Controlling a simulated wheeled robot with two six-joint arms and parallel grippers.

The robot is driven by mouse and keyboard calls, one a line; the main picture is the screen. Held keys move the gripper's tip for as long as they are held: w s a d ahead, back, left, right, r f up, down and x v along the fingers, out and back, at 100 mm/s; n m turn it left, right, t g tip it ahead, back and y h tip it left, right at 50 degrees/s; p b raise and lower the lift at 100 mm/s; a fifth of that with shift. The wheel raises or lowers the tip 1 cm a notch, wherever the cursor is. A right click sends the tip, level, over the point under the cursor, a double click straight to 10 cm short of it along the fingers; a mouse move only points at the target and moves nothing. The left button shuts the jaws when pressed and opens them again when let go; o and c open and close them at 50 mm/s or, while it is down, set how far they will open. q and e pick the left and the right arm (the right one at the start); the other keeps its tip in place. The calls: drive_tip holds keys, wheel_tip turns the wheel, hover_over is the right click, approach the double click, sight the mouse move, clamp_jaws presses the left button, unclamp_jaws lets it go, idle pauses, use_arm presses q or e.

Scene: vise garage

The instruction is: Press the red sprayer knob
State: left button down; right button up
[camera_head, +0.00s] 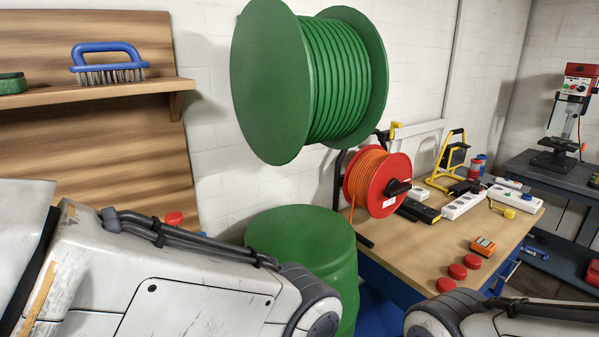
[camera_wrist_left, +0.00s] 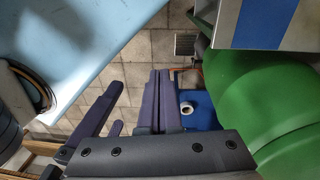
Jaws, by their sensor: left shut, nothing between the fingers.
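A small red round cap (camera_head: 173,218), possibly the sprayer knob, shows just above my left arm in the head view; whatever is below it is hidden by the arm. Several red discs (camera_head: 457,271) lie near the front edge of the workbench, and I cannot tell whether any belongs to a sprayer. My left gripper (camera_wrist_left: 159,75) shows in the left wrist view, shut and empty, pointing down toward the floor. No red knob shows in that view. My left gripper is not visible in the head view, and my right gripper is in neither view.
A green drum (camera_head: 305,240) stands beside my left arm, also in the wrist view (camera_wrist_left: 275,95). A large green spool (camera_head: 345,75) is above it. An orange cable reel (camera_head: 375,180) stands on the workbench (camera_head: 400,250). A wooden shelf (camera_head: 100,93) holds a blue-handled brush (camera_head: 108,62).

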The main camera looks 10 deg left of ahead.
use_arm(q)
drive_tip(key=w+a+r+n+t+y+b, duration=0.15)
drive_tip(key=w+a+r+n, duration=0.3)
drive_tip(key=w, duration=0.45)
drive_tip(key=w+a+r+n+t+b, duration=0.25)
drive_tip(key=w+a+r, duration=0.2)
drive_tip(key=w, duration=0.45)
drive_tip(key=w+a+r+n+y, duration=0.1)
drive_tip(key=a+r+n+y, duration=0.1)
drive_tip(key=a, duration=0.6)
drive_tip(key=w+a+r+n+t+y+b, duration=0.1)
drive_tip(key=w+a+r+n+y, duration=0.1)
drive_tip(key=a+r+n, duration=0.3)
drive_tip(key=w+a+r+n+y, duration=0.2)
drive_tip(key=a+r, duration=0.5)
drive_tip(key=a, duration=0.4)
drive_tip(key=shift+n+t+b, duration=0.3)
drive_tip(key=shift+n+t, duration=0.1)
drive_tip(key=shift+n, duration=0.3)
drive_tip(key=shift+f, duration=0.15)
